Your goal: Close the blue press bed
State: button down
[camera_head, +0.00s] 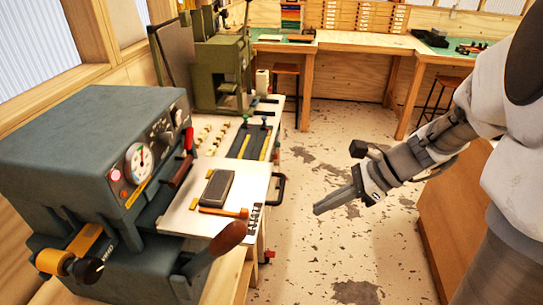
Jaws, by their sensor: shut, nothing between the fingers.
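The blue-grey press (75,150) stands at the left, with a round dial (137,162) and knobs on its front. Its pale flat bed (235,172) sticks out to the right from under the press body. A dark rectangular block (217,188) and an orange strip (223,212) lie on the bed. A black handle (280,190) shows at the bed's right edge. My gripper (318,209) is shut and empty, to the right of the bed and handle, apart from both. It points down and left over the floor in the picture.
A lever with a brown wooden grip (229,237) rises in front of the bed. A foil roll (54,262) sits at the press's lower left. A green machine (220,72) stands behind on the bench. Open speckled floor (335,135) lies beyond my gripper.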

aim_at(175, 210)
jog(key=w+a+r+x, duration=0.1)
jog(key=a+r+x, duration=0.1)
jog(key=x, duration=1.1)
jog(key=shift+d, duration=0.1)
jog(key=w+a, duration=0.1)
jog(key=a, duration=0.6)
jog(key=w+a, duration=0.1)
jog(key=a, duration=0.6)
jog(key=w+a, duration=0.2)
jog(key=a, duration=0.5)
jog(key=shift+a, duration=0.2)
jog(key=shift+w+a+r, duration=0.1)
jog(key=shift+a+r, duration=0.05)
jog(key=shift+a, duration=0.1)
